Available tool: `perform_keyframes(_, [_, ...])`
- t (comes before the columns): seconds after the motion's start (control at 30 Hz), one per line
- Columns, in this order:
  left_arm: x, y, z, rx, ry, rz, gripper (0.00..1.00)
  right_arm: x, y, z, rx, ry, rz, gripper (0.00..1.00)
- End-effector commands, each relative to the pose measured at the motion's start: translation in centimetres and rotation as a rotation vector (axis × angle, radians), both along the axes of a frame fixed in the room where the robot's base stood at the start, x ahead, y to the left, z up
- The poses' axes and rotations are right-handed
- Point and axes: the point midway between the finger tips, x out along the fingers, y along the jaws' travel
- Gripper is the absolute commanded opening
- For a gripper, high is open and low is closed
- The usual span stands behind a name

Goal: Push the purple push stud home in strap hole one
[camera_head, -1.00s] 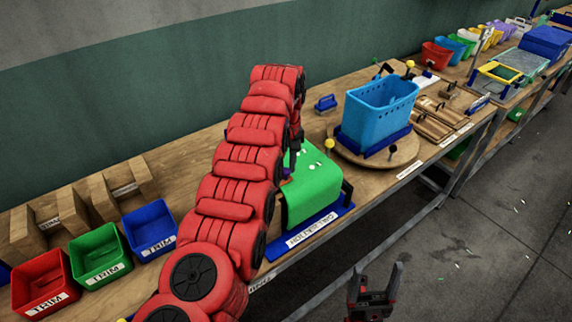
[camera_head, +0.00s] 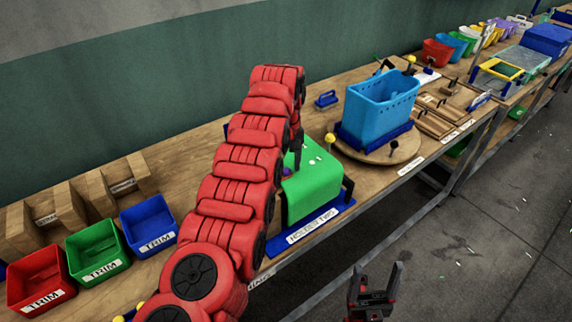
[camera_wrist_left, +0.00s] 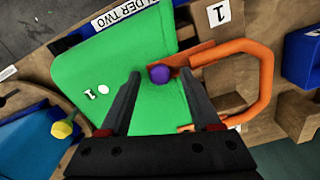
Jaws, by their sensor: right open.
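The green strap (camera_head: 316,183) lies draped over a blue holder (camera_head: 300,232) labelled HOLDER TWO. The purple push stud (camera_wrist_left: 160,74) stands at the strap's edge in the left wrist view, beside an orange loop (camera_wrist_left: 262,88); it also shows small in the head view (camera_head: 287,171). I cannot tell how deep it sits. A white spot (camera_wrist_left: 103,90) marked 1 is on the strap, left of the stud. My left gripper (camera_wrist_left: 161,73) is open over the strap, its fingertips apart on either side of the stud in the picture. My right gripper (camera_head: 377,275) is open and empty, off the bench front.
A blue basket (camera_head: 380,105) stands on a round wooden turntable (camera_head: 385,157) right of the holder, with yellow-topped and black-topped pins around it. Red, green and blue TRIM bins (camera_head: 148,225) and wooden blocks (camera_head: 65,208) stand at left. Floor in front is open.

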Motion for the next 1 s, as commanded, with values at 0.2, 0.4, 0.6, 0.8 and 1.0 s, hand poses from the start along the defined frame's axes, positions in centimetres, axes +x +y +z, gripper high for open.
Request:
perform_keyframes(0.2, [0.0,0.0,0.0,0.000,0.000,0.000,0.65,0.0,0.0,0.0,0.000,0.000,0.000,0.73])
perform_keyframes(0.4, [0.1,0.0,0.7,-0.003,-0.001,0.001,0.65,0.0,0.0,0.0,0.000,0.000,0.000,0.73])
perform_keyframes(0.6, [0.1,0.2,3.1,0.001,-0.003,0.002,0.65,0.0,0.0,0.0,0.000,0.000,0.000,0.73])
perform_keyframes(0.8, [0.0,0.0,8.5,0.001,0.001,0.001,0.65,0.0,0.0,5.6,0.000,0.000,0.000,0.73])
perform_keyframes(1.0, [0.0,0.0,12.7,0.000,-0.002,0.000,0.65,0.0,0.0,9.7,0.000,0.000,0.000,0.73])
